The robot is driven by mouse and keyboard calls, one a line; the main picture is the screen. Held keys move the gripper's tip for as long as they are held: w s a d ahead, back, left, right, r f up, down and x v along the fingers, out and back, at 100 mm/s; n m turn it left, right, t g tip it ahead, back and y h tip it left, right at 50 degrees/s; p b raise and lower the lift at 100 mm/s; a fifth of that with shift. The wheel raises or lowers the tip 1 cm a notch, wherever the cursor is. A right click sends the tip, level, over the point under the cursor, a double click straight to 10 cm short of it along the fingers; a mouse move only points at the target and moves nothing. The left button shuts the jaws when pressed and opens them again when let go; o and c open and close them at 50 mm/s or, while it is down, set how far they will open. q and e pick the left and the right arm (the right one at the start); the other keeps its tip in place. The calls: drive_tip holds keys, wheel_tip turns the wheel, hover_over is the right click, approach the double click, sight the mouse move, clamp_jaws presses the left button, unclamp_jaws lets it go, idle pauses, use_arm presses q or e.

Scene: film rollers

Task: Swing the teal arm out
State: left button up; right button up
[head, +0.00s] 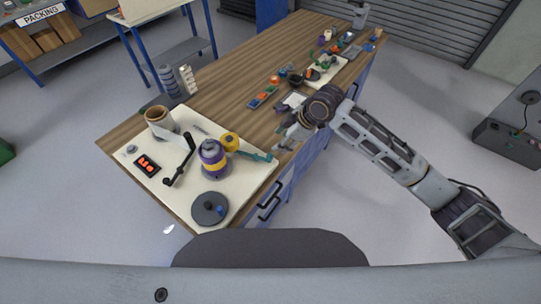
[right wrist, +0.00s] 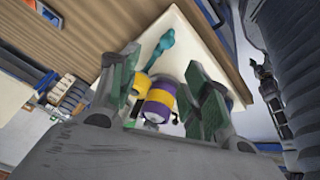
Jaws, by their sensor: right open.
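The teal arm (head: 255,156) lies low over the cream board (head: 248,186), pointing right from the yellow roller (head: 230,141). It also shows in the right wrist view (right wrist: 156,48), beyond the fingertips. The purple and yellow roller (head: 213,158) stands just left of it; in the right wrist view this roller (right wrist: 159,104) appears between the fingers. My right gripper (head: 287,138) is open and empty above the table near the board's right corner, close to the teal arm's free end. I cannot tell its exact height. My left gripper is not in view.
On the board are a black crank-like arm (head: 182,160), a brown roll (head: 160,121), a dark disc with a knob (head: 209,208) and a black holder with orange pieces (head: 147,165). Small trays (head: 262,97) and parts lie farther back. Bare wood (head: 222,95) shows between.

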sight(272, 155)
drive_tip(key=shift+s+d+f+n+h, duration=0.3)
drive_tip(key=shift+d+n, duration=0.1)
drive_tip(key=shift+n, duration=0.1)
drive_tip(key=shift+s+p+x, duration=0.2)
drive_tip(key=shift+p+x, duration=0.4)
drive_tip(key=shift+x, duration=6.25)
clamp_jaws()
